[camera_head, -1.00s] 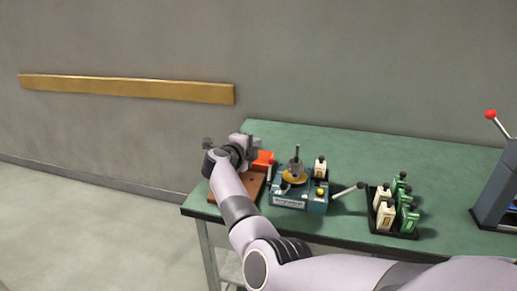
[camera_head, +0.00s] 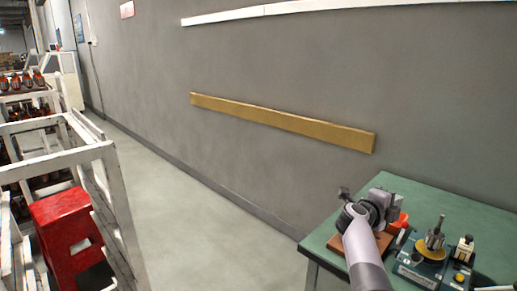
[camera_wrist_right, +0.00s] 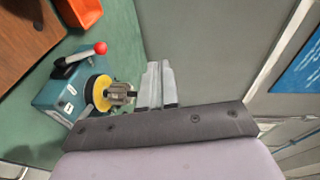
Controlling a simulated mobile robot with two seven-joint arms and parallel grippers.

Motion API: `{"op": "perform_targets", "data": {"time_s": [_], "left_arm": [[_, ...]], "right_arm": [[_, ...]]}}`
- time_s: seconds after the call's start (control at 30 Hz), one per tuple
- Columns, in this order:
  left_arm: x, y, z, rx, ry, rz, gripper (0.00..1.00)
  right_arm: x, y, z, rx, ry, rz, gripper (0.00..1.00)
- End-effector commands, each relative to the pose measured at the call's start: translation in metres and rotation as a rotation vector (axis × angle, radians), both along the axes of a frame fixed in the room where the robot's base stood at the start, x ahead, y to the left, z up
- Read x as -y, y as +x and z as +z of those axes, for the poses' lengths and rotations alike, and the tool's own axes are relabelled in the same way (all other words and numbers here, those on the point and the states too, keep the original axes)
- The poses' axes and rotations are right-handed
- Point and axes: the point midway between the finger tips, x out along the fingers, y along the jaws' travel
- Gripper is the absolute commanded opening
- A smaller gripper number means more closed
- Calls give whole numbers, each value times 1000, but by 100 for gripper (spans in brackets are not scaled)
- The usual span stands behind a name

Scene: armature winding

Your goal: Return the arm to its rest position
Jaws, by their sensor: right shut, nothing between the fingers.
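My right arm reaches up over the left end of the green table (camera_head: 425,195) in the head view. My right gripper (camera_head: 388,200) is above the brown wooden board (camera_head: 378,246) there. In the right wrist view its two fingers (camera_wrist_right: 157,84) are together with nothing between them. The blue winding machine (camera_head: 418,268), with a yellow disc and metal armature (camera_head: 435,238) on top, stands just right of the gripper. The machine also shows in the wrist view (camera_wrist_right: 62,92). My left gripper is not in view.
A red-orange part (camera_head: 400,221) lies by the board. Open floor (camera_head: 215,235) lies between rack and table.

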Motion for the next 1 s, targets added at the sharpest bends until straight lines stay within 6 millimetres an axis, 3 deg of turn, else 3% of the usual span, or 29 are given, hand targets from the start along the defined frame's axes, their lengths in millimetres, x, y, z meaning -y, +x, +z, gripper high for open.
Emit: {"op": "perform_targets", "data": {"time_s": [0.17, 0.37, 0.67, 0.87, 1.0], "left_arm": [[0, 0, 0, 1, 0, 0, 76], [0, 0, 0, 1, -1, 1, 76], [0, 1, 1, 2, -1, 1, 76], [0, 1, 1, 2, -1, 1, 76], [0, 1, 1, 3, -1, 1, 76]], "right_arm": [[15, -25, -23, -57, -270, 106, 0], [-6, -53, -52, -175, -581, 324, 0], [-79, -117, -129, -439, -935, 743, 0], [-135, -188, -191, -651, -1092, 1050, 0], [-169, -252, -230, -803, -1166, 1257, 0]]}}
